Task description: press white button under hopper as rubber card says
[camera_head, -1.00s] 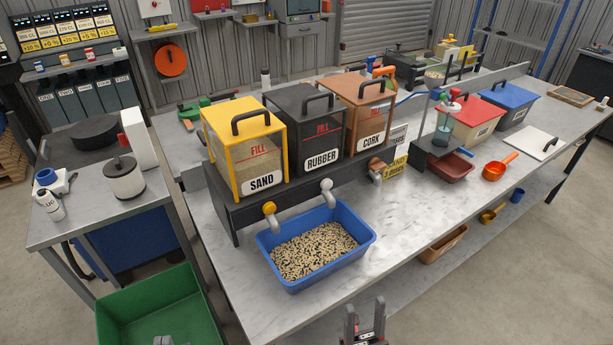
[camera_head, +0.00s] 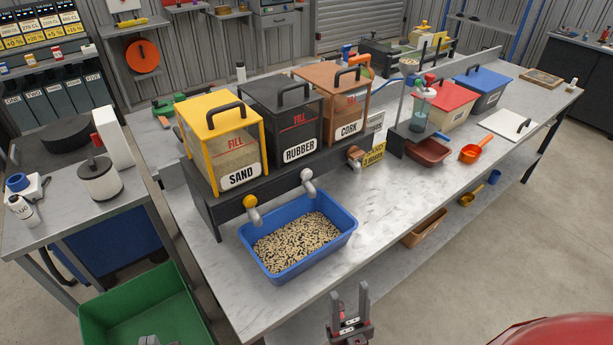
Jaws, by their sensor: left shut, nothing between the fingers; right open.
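The black rubber hopper (camera_head: 281,119) stands between the yellow sand hopper (camera_head: 223,146) and the brown cork hopper (camera_head: 345,100). The white button (camera_head: 308,175) sits on a spout under the rubber hopper, above a blue tub (camera_head: 298,238) of mixed pale and dark granules. A yellow card (camera_head: 374,157) stands right of the cork spout; its print is too small to read fully. My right gripper (camera_head: 349,305) is open and empty at the bottom, in front of the bench and apart from the button. My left gripper (camera_head: 149,340) is shut, barely showing at the bottom edge.
A yellow button (camera_head: 251,203) is under the sand hopper, left of the white one. A green bin (camera_head: 180,275) stands at lower left. A red tray (camera_head: 429,152) and orange scoop (camera_head: 474,153) lie further right. The bench front beside the tub is clear.

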